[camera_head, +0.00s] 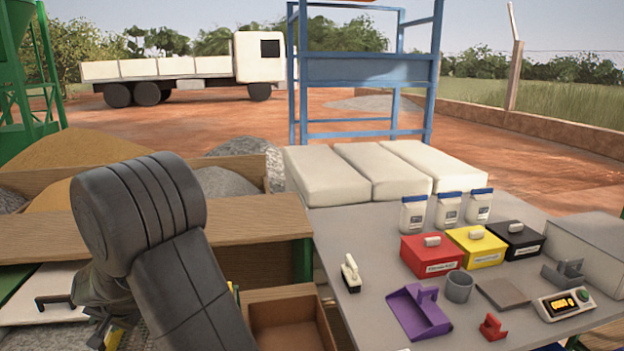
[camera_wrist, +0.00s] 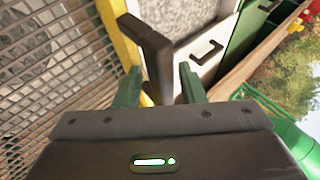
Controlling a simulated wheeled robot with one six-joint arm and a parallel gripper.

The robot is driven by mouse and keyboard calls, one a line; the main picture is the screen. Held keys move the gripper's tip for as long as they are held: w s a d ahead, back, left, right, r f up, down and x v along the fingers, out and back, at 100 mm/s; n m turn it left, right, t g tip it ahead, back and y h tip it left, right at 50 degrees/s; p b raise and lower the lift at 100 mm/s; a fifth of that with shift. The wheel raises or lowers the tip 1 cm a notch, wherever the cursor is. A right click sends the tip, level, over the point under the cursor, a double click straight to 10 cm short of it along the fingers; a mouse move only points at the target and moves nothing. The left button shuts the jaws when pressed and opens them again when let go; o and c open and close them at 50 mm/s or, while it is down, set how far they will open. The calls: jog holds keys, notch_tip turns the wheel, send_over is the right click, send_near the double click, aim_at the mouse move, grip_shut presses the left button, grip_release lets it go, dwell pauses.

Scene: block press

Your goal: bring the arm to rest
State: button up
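My gripper (camera_wrist: 160,68) shows in the wrist view with its two green fingers apart. A dark bar handle (camera_wrist: 153,45) shows between the fingers, and no contact with either finger is clear. In the head view my grey arm is bent at the left and reaches down to the lower left. It hides most of my gripper there.
A white panel (camera_wrist: 207,48) with a black handle and a metal mesh (camera_wrist: 45,70) lie near my gripper. A wooden shelf (camera_head: 245,217) and an open wooden box (camera_head: 285,325) are close to my arm. The grey table (camera_head: 375,270) at right holds several boxes and tools.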

jog(key=v, duration=1.4)
jog(key=x, duration=1.4)
jog(key=shift+a+f, duration=0.1)
jog(key=shift+a, duration=0.05)
jog(key=w+d+r+p, duration=0.1)
jog(key=d+r+p, duration=0.3)
jog(key=r, duration=0.3)
jog(key=w+d+r+p, duration=0.2)
jog(key=d+r+p, duration=0.15)
jog(key=r, duration=0.35)
jog(key=w+d+r+y+b, duration=0.2)
jog(key=d+r+b, duration=0.2)
jog(key=d, duration=0.4)
jog(key=w+d+r+m+g+y+b, duration=0.1)
jog(key=w+d+r+y+b, duration=0.1)
jog(key=d, duration=0.6)
jog(key=shift+d+r+y+b, duration=0.3)
jog(key=shift+r+y+b, duration=0.2)
jog(key=shift+r+b, duration=0.6)
jog(key=shift+d+f, duration=0.1)
